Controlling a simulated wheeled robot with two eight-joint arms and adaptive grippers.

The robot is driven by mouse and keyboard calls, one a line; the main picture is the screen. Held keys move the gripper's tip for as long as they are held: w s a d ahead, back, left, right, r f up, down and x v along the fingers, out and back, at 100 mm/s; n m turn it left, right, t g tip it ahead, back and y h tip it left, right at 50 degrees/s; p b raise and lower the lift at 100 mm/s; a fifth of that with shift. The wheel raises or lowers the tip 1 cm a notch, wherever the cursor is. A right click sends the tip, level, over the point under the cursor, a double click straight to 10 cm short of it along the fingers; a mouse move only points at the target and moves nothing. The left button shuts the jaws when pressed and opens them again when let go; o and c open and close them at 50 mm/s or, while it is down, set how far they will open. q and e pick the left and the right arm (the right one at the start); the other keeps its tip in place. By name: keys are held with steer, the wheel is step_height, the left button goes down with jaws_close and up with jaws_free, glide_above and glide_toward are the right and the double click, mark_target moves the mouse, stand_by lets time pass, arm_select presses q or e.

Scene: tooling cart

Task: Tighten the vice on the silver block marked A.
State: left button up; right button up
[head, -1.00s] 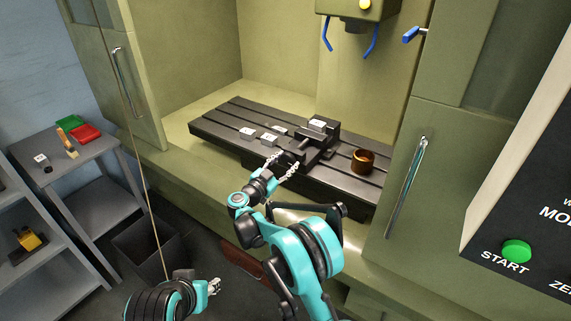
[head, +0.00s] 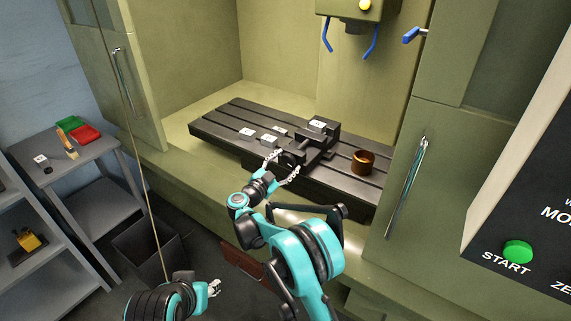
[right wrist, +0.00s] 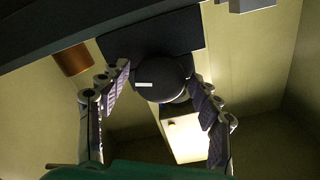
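The dark vice (head: 325,143) sits on the slotted machine table. A pale block with a small label (head: 318,124) sits at its jaws; the letter is too small to read. My right gripper (head: 286,163) is at the vice's near end. In the right wrist view, its two fingers (right wrist: 162,75) stand apart on either side of the round dark vice knob (right wrist: 165,85), which has a white mark. The fingers are close to the knob; I cannot tell whether they touch it. My left gripper (head: 214,287) is low in the head view, away from the table, too small to judge.
Several labelled pale blocks (head: 268,139) lie on the table left of the vice. A copper-coloured cup (head: 363,161) stands to the right. Blue-handled parts (head: 370,42) hang above. A grey side cart (head: 95,150) holds red and green trays. Cabinet doors flank the opening.

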steer(key=v, duration=1.2)
